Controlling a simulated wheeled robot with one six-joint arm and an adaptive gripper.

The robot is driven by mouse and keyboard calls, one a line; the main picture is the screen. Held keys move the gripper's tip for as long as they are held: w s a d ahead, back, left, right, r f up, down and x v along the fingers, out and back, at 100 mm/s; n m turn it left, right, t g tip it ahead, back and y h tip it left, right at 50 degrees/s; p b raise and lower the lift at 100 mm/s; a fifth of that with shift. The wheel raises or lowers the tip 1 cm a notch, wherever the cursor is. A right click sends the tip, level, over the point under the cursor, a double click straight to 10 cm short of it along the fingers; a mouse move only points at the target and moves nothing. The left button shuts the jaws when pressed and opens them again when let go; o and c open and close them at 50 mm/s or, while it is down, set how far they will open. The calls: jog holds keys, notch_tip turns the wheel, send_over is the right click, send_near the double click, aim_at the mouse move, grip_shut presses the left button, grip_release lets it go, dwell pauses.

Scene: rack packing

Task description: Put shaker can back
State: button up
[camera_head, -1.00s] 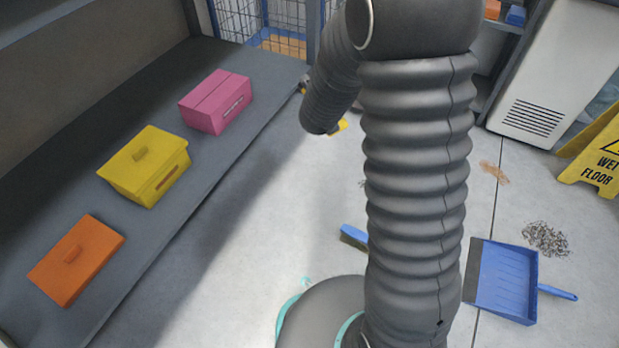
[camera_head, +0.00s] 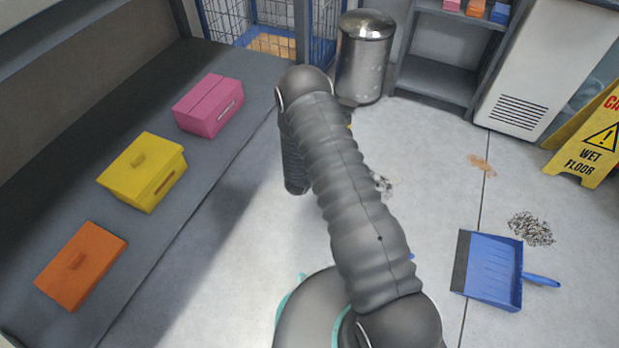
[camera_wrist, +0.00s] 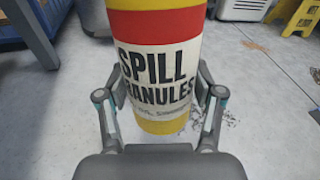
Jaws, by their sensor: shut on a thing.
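The shaker can (camera_wrist: 158,65) fills the upper middle of the wrist view. It has red, white and yellow bands and the words "SPILL" and "GRANULES". My gripper (camera_wrist: 158,84) is shut on it, one finger on each side of the white band. The can's top is cut off by the frame edge. Floor shows around its yellow bottom, and I cannot tell its height above the floor. In the head view my arm hides the gripper and most or all of the can.
A grey bench at left carries pink (camera_head: 208,106), yellow (camera_head: 143,172) and orange (camera_head: 81,264) boxes. A metal bin (camera_head: 363,62), a shelf rack (camera_head: 436,78) and a wet floor sign (camera_head: 590,140) stand at the back. A blue dustpan (camera_head: 490,269) and spilled granules (camera_head: 531,229) lie on the floor at right.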

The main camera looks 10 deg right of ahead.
jog(key=shift+m+t+h, duration=0.5)
jog(key=shift+m+h, duration=0.1)
jog(key=shift+m, duration=0.1)
jog(key=s+f, duration=0.2)
jog(key=f, duration=0.1)
jog(key=f+p, duration=0.1)
jog(key=shift+s+d+f, duration=0.1)
jog(key=shift+s+f, duration=0.3)
jog(key=shift+w+a+f, duration=0.1)
jog(key=shift+a+f, duration=0.15)
jog(key=w+a+f, duration=0.2)
jog(key=a, duration=0.1)
jog(key=w+a+f+b, duration=0.1)
jog(key=a+f, duration=0.1)
jog(key=a, duration=0.1)
jog(key=w+a+f+b, duration=0.1)
jog(key=w+a+f, duration=0.1)
jog(key=a, duration=0.1)
jog(key=shift+w+a+f, duration=0.2)
jog(key=shift+w+f, duration=0.15)
jog(key=shift+f+b, duration=0.3)
jog(key=shift+f, duration=1.65)
jog(key=shift+f+b, duration=0.2)
jog(key=shift+b, duration=0.1)
jog(key=o, duration=1.5)
jog(key=shift+o, duration=0.2)
jog(key=shift+r, duration=0.15)
jog(key=p+v, duration=0.1)
jog(key=v, duration=1.1)
